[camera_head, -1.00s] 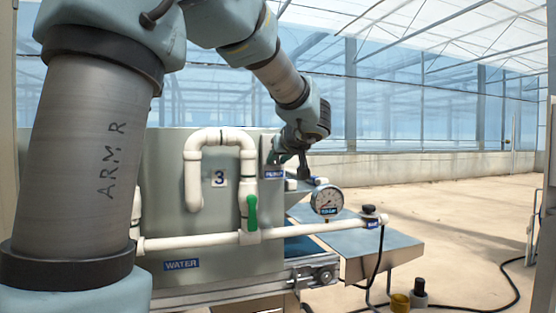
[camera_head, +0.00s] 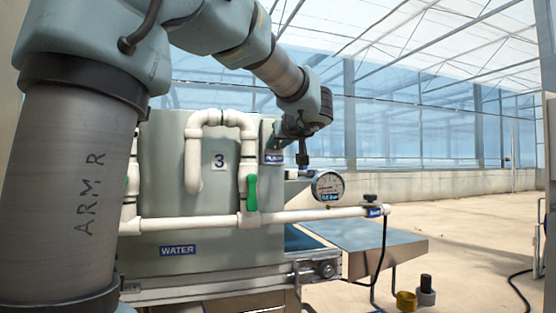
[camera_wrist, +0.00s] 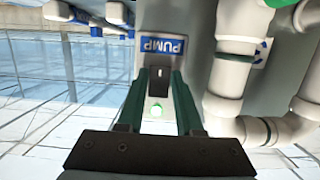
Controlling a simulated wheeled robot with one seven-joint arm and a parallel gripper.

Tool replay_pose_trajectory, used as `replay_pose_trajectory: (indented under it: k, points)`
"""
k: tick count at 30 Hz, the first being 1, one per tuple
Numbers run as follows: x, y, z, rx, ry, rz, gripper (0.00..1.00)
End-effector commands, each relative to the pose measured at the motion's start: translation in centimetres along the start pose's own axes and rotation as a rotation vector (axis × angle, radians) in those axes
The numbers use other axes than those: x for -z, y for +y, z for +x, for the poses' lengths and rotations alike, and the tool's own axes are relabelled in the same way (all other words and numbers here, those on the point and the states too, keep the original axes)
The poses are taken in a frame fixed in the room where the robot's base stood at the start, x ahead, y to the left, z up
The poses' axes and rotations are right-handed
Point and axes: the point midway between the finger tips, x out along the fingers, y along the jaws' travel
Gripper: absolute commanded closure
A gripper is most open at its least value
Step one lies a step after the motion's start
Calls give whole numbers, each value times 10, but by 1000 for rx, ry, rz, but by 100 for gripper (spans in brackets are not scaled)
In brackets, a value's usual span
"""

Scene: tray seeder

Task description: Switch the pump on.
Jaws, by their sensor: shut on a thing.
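In the head view my gripper (camera_head: 279,137) is at the upper right edge of the grey tank, just above the small blue pump label (camera_head: 274,158). The switch itself is hidden there.
White pipes (camera_head: 300,215) with a green valve handle (camera_head: 251,193) run along the grey tank (camera_head: 165,200). A round gauge (camera_head: 328,186) stands close below and right of my wrist. Open floor (camera_head: 470,230) lies to the right.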

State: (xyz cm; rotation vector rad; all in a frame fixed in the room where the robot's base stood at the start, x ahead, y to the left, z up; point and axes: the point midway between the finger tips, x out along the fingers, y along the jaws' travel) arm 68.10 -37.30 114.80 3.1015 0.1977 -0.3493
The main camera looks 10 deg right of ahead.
Motion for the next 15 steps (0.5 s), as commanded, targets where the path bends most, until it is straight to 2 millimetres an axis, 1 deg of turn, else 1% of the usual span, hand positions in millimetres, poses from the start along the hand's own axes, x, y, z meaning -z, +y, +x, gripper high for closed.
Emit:
replay_pose_trajectory:
  k: [1,5,15]
  points:
    - [-6,2,2,-6,16,-1,100]
    - [-7,2,2,-7,46,-1,100]
    - [-2,1,0,-4,95,0,100]
